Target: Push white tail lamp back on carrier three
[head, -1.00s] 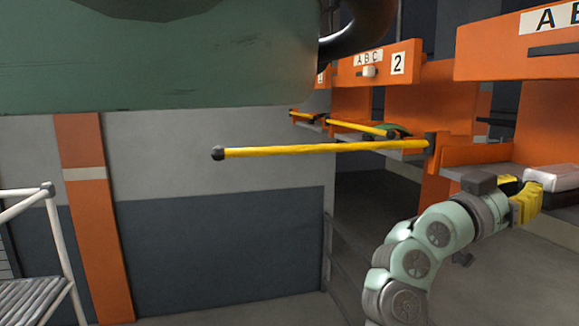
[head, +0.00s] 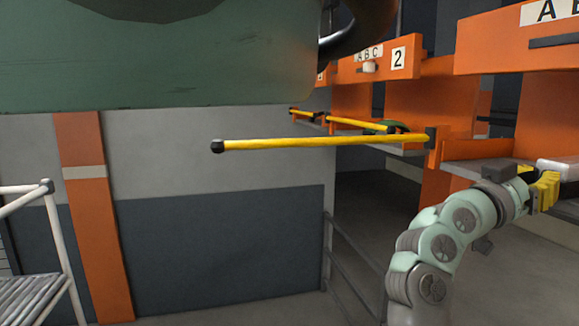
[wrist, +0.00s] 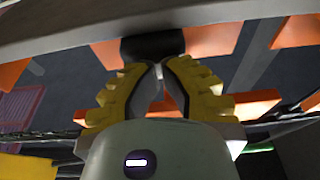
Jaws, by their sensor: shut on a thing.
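A white, box-like tail lamp (head: 557,165) shows at the right edge in the head view, on the grey deck (head: 470,168) of the orange carrier; its right end is cut off. My gripper (head: 548,186) is at its near lower left side, and its yellow fingers cover part of it. In the wrist view the ribbed yellow fingers (wrist: 157,68) are nearly together at a dark block (wrist: 152,46). The block sits under a long pale edge (wrist: 190,17). I cannot tell whether the block belongs to the lamp, and the contact is partly hidden.
A yellow bar (head: 320,142) with a dark end cap juts left from the carriers. Carrier two (head: 375,65) stands behind, with a green item (head: 383,128) on its deck. A green body (head: 150,60) fills the upper left. A white railing (head: 55,225) stands at left.

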